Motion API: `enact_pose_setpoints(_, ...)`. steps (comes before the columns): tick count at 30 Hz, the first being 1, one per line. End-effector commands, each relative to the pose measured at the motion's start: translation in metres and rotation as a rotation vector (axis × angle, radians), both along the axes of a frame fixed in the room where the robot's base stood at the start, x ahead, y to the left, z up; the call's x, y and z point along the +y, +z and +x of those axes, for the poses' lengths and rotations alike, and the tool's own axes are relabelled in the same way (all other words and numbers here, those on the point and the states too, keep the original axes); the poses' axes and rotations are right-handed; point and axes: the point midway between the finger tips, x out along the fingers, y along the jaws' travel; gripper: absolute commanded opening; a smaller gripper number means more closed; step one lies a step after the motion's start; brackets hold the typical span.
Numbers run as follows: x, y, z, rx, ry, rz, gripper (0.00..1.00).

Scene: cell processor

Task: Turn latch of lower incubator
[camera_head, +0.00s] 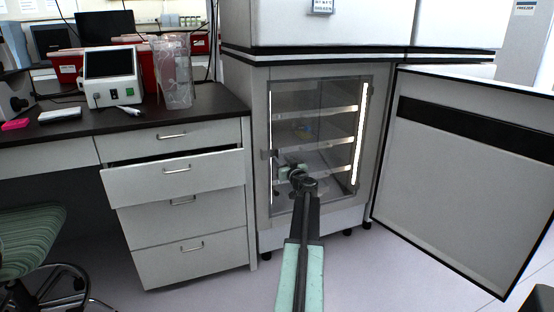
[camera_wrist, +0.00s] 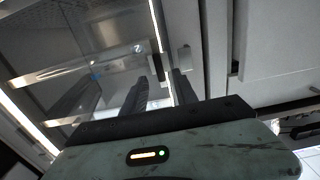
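The lower incubator (camera_head: 245,150) stands with its solid outer door (camera_head: 465,170) swung open to the right. Its inner glass door (camera_head: 318,125) looks closed. A small grey latch (camera_head: 266,154) sits at the glass door's left edge; in the wrist view a pale grey block that looks like this latch (camera_wrist: 184,59) shows just beyond the right fingertip. My gripper (camera_head: 281,168) is in front of the glass, slightly right of and below the latch. In the wrist view my gripper (camera_wrist: 160,78) has its two dark fingers apart with nothing between them. I cannot tell whether a finger touches the latch.
Left of the incubator is a drawer cabinet with one drawer (camera_head: 175,175) pulled partly out. The dark counter (camera_head: 215,107) holds a boxy device (camera_head: 110,76) and a clear container (camera_head: 174,72). A green chair (camera_head: 35,238) stands at lower left. The open outer door bounds the right side.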

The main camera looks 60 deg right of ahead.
Motion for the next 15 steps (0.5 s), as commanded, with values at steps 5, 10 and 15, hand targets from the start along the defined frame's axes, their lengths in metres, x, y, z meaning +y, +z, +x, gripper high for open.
enact_pose_setpoints(5, -0.022, 0.0, 0.028, 0.0, 0.001, 0.0, 0.35)
enact_pose_setpoints(10, -0.024, 0.0, 0.034, 0.0, 0.001, 0.0, 0.35)
enact_pose_setpoints(15, -0.023, 0.0, 0.033, 0.0, 0.001, 0.0, 0.23)
